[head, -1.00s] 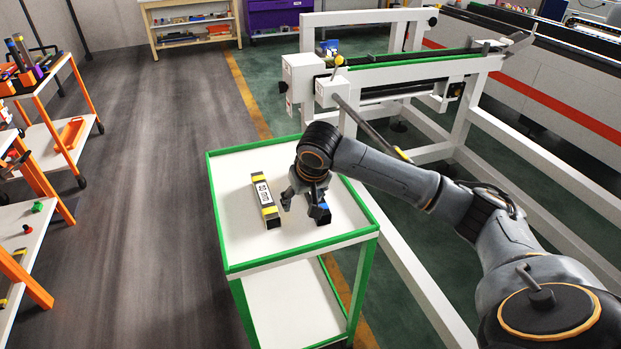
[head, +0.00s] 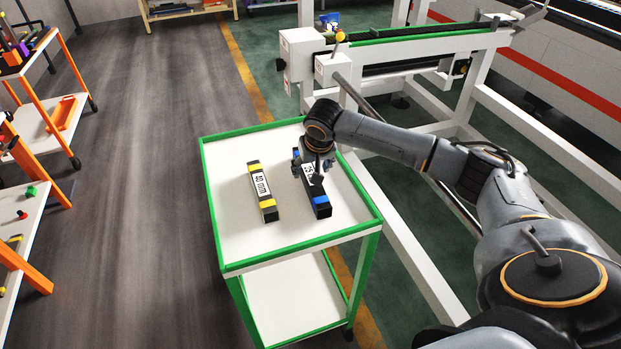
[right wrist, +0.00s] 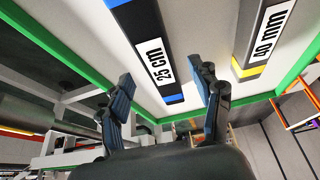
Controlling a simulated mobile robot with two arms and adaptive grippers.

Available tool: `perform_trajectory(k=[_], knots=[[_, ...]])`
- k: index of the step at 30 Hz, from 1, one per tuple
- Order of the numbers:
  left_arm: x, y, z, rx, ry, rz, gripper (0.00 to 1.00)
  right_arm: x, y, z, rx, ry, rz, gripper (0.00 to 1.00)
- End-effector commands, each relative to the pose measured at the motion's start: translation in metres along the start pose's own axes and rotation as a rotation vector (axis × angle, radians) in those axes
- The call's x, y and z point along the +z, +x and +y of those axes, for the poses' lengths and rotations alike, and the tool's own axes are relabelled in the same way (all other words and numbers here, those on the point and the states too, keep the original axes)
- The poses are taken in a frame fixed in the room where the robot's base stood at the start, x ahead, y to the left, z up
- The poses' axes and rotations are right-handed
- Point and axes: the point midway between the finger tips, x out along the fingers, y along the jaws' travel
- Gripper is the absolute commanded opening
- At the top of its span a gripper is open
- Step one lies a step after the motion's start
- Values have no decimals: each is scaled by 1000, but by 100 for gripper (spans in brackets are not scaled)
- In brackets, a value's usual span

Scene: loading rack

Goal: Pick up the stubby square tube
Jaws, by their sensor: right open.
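Two dark square tubes with white labels lie on the cart top. One has blue bands and a label reading "25 cm" (head: 320,204); it also shows in the right wrist view (right wrist: 154,50). The other has yellow bands and a label reading "40 mm" (head: 262,190), left of it; in the right wrist view (right wrist: 262,38) it is on the right. I cannot tell which is the stubby one. My right gripper (head: 312,168) is open above the blue-banded tube, hiding part of it. In the right wrist view the fingers (right wrist: 166,80) flank this tube without closing on it. My left gripper is not in view.
The white cart top has a raised green rim (head: 300,242). A white frame with a conveyor (head: 420,42) stands behind and to the right. Orange-legged racks (head: 50,115) are at the left. The cart top is bare around the tubes.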

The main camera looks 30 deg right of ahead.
Motion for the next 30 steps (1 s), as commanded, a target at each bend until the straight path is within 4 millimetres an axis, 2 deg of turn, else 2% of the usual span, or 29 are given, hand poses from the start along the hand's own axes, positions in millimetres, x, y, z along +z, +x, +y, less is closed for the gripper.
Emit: perform_trajectory(k=[4, 9, 17, 20, 27, 30], knots=[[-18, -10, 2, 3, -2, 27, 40, 5, 21, 2, 4, 0, -4, 64], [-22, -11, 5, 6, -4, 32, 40, 6, 42, 2, 2, 0, -3, 64], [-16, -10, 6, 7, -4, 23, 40, 6, 46, 2, 1, -1, -1, 64], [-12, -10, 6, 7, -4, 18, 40, 6, 46, 2, 1, -1, -1, 48], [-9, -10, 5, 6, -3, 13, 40, 6, 46, 2, 1, -1, -1, 0], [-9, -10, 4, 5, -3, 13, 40, 4, 45, 2, 0, 0, 2, 0]])
